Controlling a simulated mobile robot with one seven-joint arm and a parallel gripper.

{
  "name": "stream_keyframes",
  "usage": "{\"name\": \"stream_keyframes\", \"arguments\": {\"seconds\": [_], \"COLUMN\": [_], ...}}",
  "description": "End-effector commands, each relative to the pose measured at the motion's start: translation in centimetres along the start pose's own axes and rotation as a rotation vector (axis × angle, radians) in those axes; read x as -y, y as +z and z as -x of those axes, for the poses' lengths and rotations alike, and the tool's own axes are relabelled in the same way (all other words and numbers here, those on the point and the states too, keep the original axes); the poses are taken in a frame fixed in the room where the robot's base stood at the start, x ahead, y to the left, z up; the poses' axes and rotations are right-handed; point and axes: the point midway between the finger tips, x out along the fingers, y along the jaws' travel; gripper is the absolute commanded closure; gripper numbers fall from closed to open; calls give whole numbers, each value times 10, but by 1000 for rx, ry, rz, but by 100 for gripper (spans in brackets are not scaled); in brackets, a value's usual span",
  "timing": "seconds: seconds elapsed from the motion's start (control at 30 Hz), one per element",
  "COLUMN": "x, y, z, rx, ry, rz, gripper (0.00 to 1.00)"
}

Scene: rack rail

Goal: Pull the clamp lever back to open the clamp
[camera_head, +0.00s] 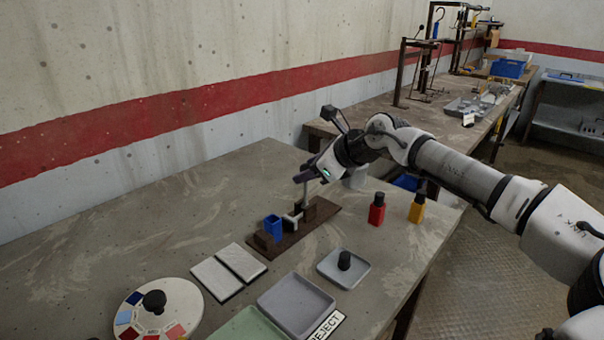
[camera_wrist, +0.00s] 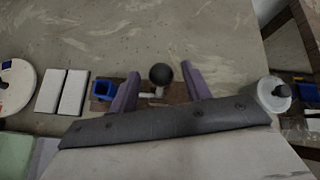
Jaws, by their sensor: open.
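The clamp stands on a dark brown base board (camera_head: 288,240) near the middle of the table. Its lever (camera_head: 305,196) is a light grey rod that rises roughly upright from the board. In the wrist view the lever's dark ball knob (camera_wrist: 160,74) sits between my two purple fingers, with a gap on each side. A blue open-topped part (camera_head: 272,226) sits at the board's left end; it also shows in the wrist view (camera_wrist: 103,88). My gripper (camera_head: 303,177) is open at the top of the lever. Its fingers hide the knob in the head view.
Red (camera_head: 377,211) and yellow (camera_head: 417,210) bottles stand right of the clamp. In front are two pale tiles (camera_head: 229,271), a small grey dish (camera_head: 344,270), a grey tray (camera_head: 297,305) by a REJECT label, and a colour disc (camera_head: 159,308). The table behind-left is clear.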

Motion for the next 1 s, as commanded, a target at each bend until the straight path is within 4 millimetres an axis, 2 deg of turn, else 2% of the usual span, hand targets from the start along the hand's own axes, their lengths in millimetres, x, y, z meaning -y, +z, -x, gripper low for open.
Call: {"name": "stream_keyframes", "arguments": {"seconds": [0.2,0.43,0.63,1.0], "x": [0,0,-1,-1], "y": [-2,-1,0,0], "z": [52,91,103,104], "rx": [2,1,0,0], "ry": [-3,-1,1,1], "rz": [-1,-1,0,0], "gripper": [52,52,52,52]}}
